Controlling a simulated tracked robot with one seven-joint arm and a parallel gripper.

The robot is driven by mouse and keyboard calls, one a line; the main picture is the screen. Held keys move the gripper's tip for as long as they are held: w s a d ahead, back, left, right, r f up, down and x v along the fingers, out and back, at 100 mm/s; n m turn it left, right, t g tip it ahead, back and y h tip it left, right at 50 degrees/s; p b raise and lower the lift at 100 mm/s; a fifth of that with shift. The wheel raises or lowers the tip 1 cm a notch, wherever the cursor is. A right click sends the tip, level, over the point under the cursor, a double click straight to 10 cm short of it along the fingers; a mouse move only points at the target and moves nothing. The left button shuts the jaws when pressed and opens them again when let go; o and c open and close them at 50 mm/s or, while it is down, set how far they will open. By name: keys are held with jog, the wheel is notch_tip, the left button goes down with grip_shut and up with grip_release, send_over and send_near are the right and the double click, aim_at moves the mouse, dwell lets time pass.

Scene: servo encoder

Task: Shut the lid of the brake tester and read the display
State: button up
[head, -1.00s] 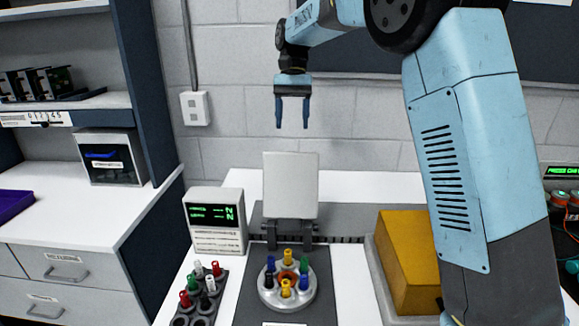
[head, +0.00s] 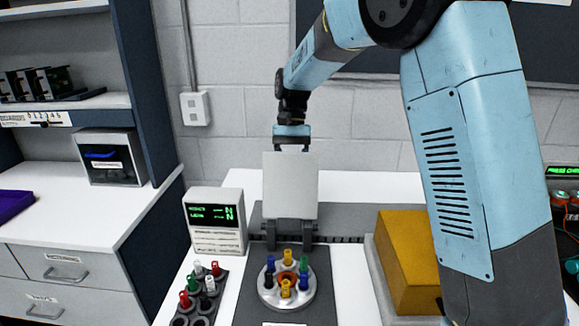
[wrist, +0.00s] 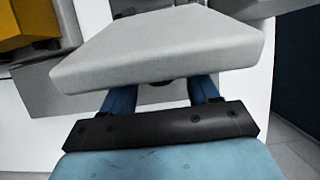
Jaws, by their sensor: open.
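The brake tester's lid (head: 290,186) is a pale grey plate standing upright on dark hinges behind a round metal fixture (head: 288,299) with several coloured plugs. The lid is open. My gripper (head: 291,147) points down behind the lid's top edge, its fingertips hidden by the plate. In the wrist view the lid (wrist: 160,50) covers the ends of my two spread blue fingers (wrist: 162,92); I cannot tell whether they touch it. The display (head: 214,215) stands left of the lid with two lines of green characters, too small to read surely.
A dark rack (head: 200,298) of coloured plugs stands front left of the fixture. A yellow block (head: 405,262) sits in a grey tray at right, beside my arm. A small box (head: 110,158) is on the left bench. The white bench behind the lid is clear.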

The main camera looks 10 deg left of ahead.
grip_shut()
dwell(0.6)
jog(key=shift+a, duration=0.15)
jog(key=shift+s+r, duration=0.1)
jog(key=shift+s, duration=0.05)
